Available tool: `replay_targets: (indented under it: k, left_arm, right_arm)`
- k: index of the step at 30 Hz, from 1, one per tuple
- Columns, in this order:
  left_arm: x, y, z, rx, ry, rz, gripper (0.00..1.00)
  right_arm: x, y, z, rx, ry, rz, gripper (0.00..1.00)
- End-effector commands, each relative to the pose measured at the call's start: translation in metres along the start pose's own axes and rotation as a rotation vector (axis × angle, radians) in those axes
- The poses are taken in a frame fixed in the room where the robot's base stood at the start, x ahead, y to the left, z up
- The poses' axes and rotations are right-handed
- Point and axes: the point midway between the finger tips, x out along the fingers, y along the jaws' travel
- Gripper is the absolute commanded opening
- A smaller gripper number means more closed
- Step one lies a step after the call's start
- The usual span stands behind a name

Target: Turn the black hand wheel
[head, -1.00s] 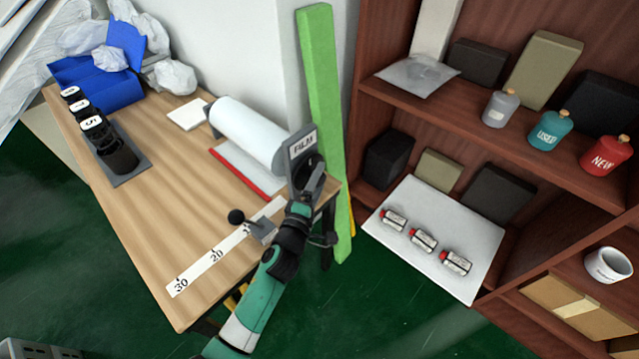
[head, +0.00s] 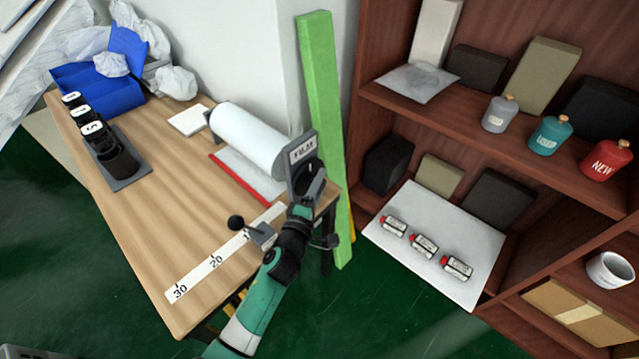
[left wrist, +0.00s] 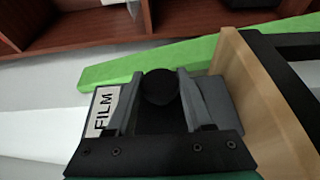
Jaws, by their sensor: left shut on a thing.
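The film roll (head: 246,139) lies in a grey holder at the right end of the wooden table, with a plate marked FILM (head: 303,149). The black hand wheel (left wrist: 161,88) is on the outer side of that plate. My left gripper (head: 311,182) is at the wheel, and in the left wrist view its fingers (left wrist: 158,100) stand on either side of the round black knob, shut on it. In the head view the gripper hides much of the wheel. My right gripper is not in view.
A ruler strip (head: 215,261) and a small lever with a black ball (head: 236,222) are near the table's front edge. A green post (head: 325,130) stands close behind the gripper. A wooden shelf (head: 480,115) with bottles is on the right.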

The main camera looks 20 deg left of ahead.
Motion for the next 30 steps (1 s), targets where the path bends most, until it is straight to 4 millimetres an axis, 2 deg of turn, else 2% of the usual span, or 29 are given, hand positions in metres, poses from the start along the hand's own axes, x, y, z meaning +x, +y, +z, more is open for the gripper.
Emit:
replay_targets:
  k: [9,16,21,30]
  left_arm:
    - [0.0,0.011,0.001,0.045,-0.002,-0.119,0.0]
    - [0.0,0.01,0.001,0.112,-0.003,-0.275,0.0]
    - [0.0,0.006,0.001,0.16,-0.003,-0.387,0.0]
    - [0.0,0.002,0.001,0.218,-0.002,-0.525,0.0]
  right_arm:
    - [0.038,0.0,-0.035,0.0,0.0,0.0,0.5]
    - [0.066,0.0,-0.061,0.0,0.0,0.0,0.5]
    - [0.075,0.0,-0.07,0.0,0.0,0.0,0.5]
    - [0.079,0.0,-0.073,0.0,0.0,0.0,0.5]
